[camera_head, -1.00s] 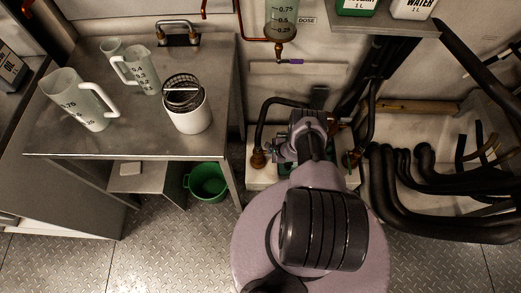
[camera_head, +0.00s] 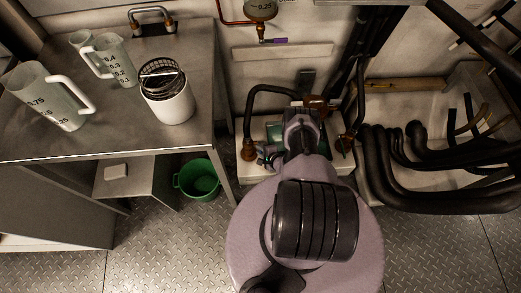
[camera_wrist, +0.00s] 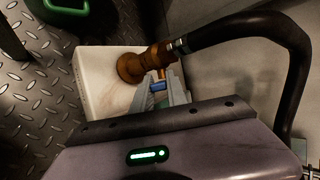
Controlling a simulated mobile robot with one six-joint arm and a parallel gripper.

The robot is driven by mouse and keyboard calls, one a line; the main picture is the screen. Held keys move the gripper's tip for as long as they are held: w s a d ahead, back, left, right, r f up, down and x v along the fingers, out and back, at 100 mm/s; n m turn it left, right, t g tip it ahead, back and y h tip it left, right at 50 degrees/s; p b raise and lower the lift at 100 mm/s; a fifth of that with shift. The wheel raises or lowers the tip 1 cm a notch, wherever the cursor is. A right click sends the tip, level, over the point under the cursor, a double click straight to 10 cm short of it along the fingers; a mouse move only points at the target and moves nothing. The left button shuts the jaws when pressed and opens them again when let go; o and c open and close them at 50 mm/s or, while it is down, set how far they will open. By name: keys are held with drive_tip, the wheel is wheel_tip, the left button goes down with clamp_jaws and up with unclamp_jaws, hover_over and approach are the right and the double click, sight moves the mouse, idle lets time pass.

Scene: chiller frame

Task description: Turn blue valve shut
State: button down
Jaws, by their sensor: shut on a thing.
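The blue valve (camera_wrist: 158,86) shows in the wrist view as a small blue handle beside a brass fitting (camera_wrist: 135,66) on a black hose. My gripper (camera_wrist: 160,88) is at the valve, its grey fingers on either side of the blue handle and shut on it. In the head view my gripper (camera_head: 272,151) reaches down to the pump area by the wall, and my arm hides most of it. The blue handle cannot be made out there.
A white block (camera_wrist: 105,85) lies under the fitting. A steel table (camera_head: 120,125) with jugs and a white canister (camera_head: 171,103) stands at left, a green bucket (camera_head: 200,180) below it. Thick black pipes (camera_head: 430,190) fill the right. The metal floor in front is open.

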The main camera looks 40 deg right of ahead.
drive_tip(key=shift+a, duration=0.1)
drive_tip(key=c, duration=1.3)
unclamp_jaws()
